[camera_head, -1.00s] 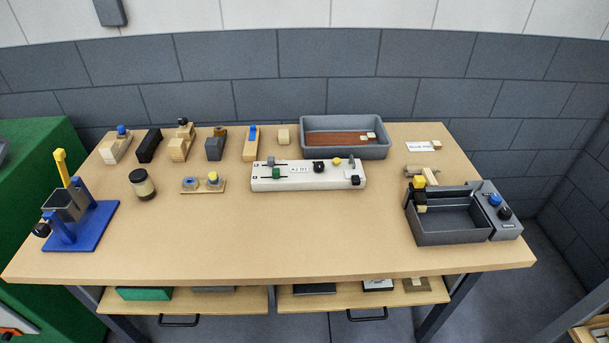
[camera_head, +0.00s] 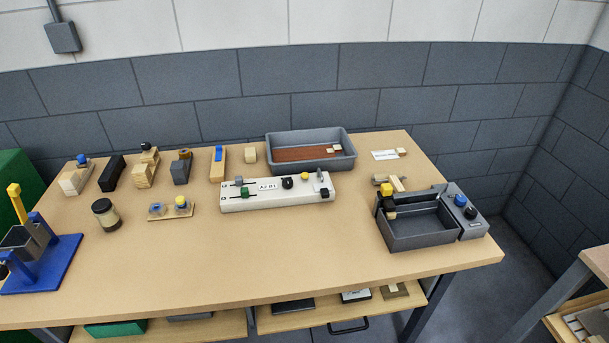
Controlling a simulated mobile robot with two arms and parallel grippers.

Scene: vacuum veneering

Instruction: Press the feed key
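A white control panel (camera_head: 278,196) lies in the middle of the table. It carries sliders with a grey and a green knob (camera_head: 244,192), a small label, a black knob (camera_head: 288,183), a yellow knob (camera_head: 305,177) and a lever-like part at its right end. A grey open box (camera_head: 415,240) stands at the right of the table. On its side housing (camera_head: 467,228) are a blue knob (camera_head: 461,200) and a black knob (camera_head: 470,212). I cannot tell which of these is the feed key; no lettering is readable. Neither gripper is in view.
A grey tray (camera_head: 348,158) with a reddish-brown floor stands behind the panel. Blocks and tools line the back left. A jar (camera_head: 105,214), a small two-knob board (camera_head: 171,210) and a blue-based fixture (camera_head: 45,275) stand at left. The table (camera_head: 250,255) is clear in front.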

